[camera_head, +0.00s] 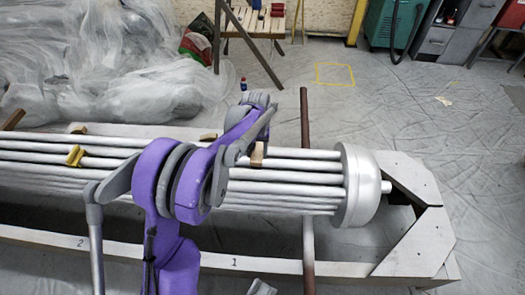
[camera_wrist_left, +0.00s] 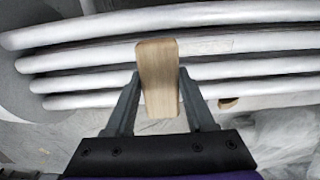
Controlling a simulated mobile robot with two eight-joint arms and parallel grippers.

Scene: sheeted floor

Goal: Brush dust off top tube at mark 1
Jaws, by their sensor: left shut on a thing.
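A bundle of long pale tubes (camera_head: 300,165) lies across the head view and ends at a round metal drum (camera_head: 362,187) on the right. Numeral 1 (camera_head: 235,262) is on the front beam, with numeral 2 (camera_head: 80,243) further left. My left gripper (camera_head: 261,138) is over the tubes, roughly above mark 1. In the left wrist view the gripper (camera_wrist_left: 160,105) is shut on a wooden brush handle (camera_wrist_left: 158,70), which lies across several tubes (camera_wrist_left: 235,45). The handle (camera_head: 257,155) also shows in the head view. Bristles are hidden, so contact cannot be told.
A yellow piece (camera_head: 74,156) sits on the tubes at left. A wooden block (camera_head: 208,137) stands behind my arm. A brown upright bar (camera_head: 305,130) crosses near the drum. Crumpled plastic sheeting (camera_head: 110,70) fills the back left. Open floor (camera_head: 420,110) lies at the back right.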

